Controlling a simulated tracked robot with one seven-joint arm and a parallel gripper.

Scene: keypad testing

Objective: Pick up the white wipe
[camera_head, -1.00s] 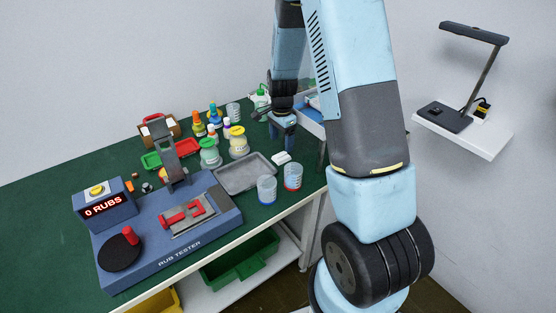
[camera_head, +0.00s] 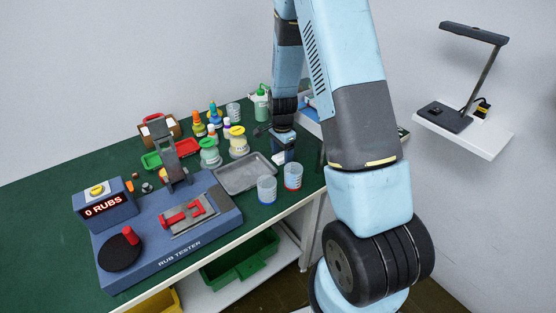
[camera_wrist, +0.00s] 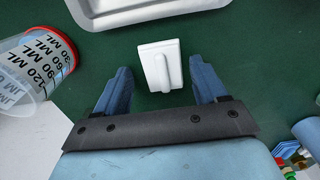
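The white wipe (camera_wrist: 160,66) is a small white block with a raised ridge, lying on the green table. In the wrist view it lies ahead of and between the two blue fingers of my gripper (camera_wrist: 160,84), with space on both sides. My gripper is open and empty. In the head view my gripper (camera_head: 284,155) is low over the table at the right of the grey tray, and the wipe (camera_head: 279,157) is mostly hidden by it.
A grey tray (camera_head: 219,180) lies beside the wipe; its rim (camera_wrist: 88,22) shows in the wrist view. Two graduated cups stand near the table's front edge, one blue-based (camera_head: 267,190) and one red-rimmed (camera_wrist: 36,62). Bottles and jars (camera_head: 238,145) stand behind the tray.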

